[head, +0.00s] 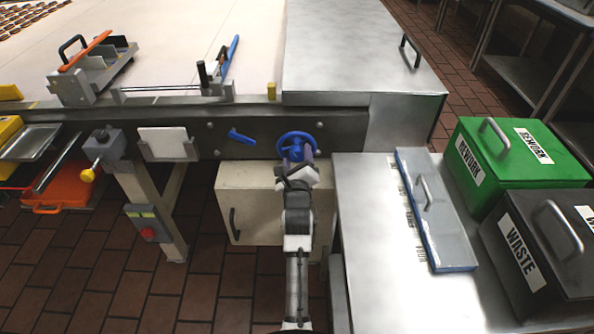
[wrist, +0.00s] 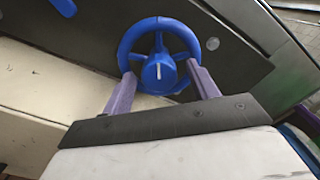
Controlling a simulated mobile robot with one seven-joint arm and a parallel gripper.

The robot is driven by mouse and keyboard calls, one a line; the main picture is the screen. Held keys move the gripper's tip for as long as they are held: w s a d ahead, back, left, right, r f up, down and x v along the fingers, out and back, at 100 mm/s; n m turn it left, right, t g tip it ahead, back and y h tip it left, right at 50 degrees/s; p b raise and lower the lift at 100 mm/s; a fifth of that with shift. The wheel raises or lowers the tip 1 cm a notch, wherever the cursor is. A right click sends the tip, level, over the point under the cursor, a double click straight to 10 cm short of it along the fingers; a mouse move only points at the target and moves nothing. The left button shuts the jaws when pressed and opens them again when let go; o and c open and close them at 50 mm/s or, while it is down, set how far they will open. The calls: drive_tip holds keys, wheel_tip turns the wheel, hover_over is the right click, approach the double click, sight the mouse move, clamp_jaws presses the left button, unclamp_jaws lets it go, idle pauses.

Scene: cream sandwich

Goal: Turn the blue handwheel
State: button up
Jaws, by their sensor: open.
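The blue handwheel (head: 297,137) is mounted on the dark side rail of the conveyor table, in the middle of the head view. In the wrist view the handwheel (wrist: 124,48) shows its rim, spokes and a hub with a white mark pointing up. My gripper (wrist: 160,82) is open, with its two purple fingers on either side of the wheel's lower half. The fingertips are at or near the rim; I cannot tell whether they touch it. In the head view my gripper (head: 297,158) is just below and in front of the wheel, and its fingers are partly hidden.
A blue lever (head: 242,137) is on the rail left of the wheel. A cream cabinet (head: 262,180) stands below. A steel table (head: 375,270) with a blue-edged lid (head: 435,215) is right of my arm. A green rework bin (head: 500,185) and a black waste bin (head: 510,225) stand further right.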

drive_tip(key=s+b, duration=0.2)
drive_tip(key=s, duration=1.1)
drive_tip(key=shift+s+b, duration=0.15)
drive_tip(key=shift+b, duration=0.2)
